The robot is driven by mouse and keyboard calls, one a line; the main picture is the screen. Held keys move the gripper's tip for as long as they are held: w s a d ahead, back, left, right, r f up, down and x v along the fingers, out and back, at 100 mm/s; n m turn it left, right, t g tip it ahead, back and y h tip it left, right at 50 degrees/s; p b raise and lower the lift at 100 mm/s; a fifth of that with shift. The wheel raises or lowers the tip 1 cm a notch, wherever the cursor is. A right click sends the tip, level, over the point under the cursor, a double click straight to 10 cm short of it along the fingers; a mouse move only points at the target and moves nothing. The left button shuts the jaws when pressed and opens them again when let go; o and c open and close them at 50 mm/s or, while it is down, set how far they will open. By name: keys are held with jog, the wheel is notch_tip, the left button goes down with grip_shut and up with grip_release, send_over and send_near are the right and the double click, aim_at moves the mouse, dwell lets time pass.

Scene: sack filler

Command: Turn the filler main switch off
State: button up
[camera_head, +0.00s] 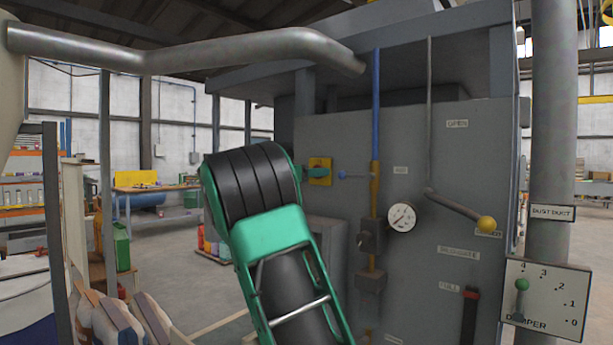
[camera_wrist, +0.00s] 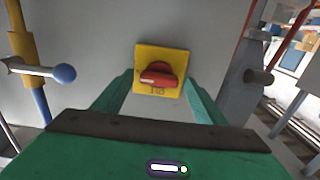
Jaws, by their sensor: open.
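The main switch is a red rotary knob (camera_wrist: 157,75) on a square yellow plate (camera_wrist: 176,57), fixed to the grey filler panel (camera_wrist: 105,40). In the wrist view the knob's grip lies roughly crosswise; the small lettering beside it is not clearly readable. My gripper (camera_wrist: 158,88) is open, its two green fingers reaching toward the plate on either side of the knob. I cannot tell whether they touch it. In the head view the yellow plate (camera_head: 320,162) shows just right of my arm, with my gripper (camera_head: 306,173) mostly hidden behind my wrist.
A blue-ball lever (camera_head: 342,174) on a yellow and blue pipe (camera_head: 376,110) is close beside the switch. A round gauge (camera_head: 402,217), a yellow-ball lever (camera_head: 486,224) and a damper plate (camera_head: 548,295) with a green knob are further right. A workbench (camera_head: 155,188) stands behind.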

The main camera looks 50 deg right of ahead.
jog(key=c, duration=1.1)
jog(key=shift+o, duration=0.2)
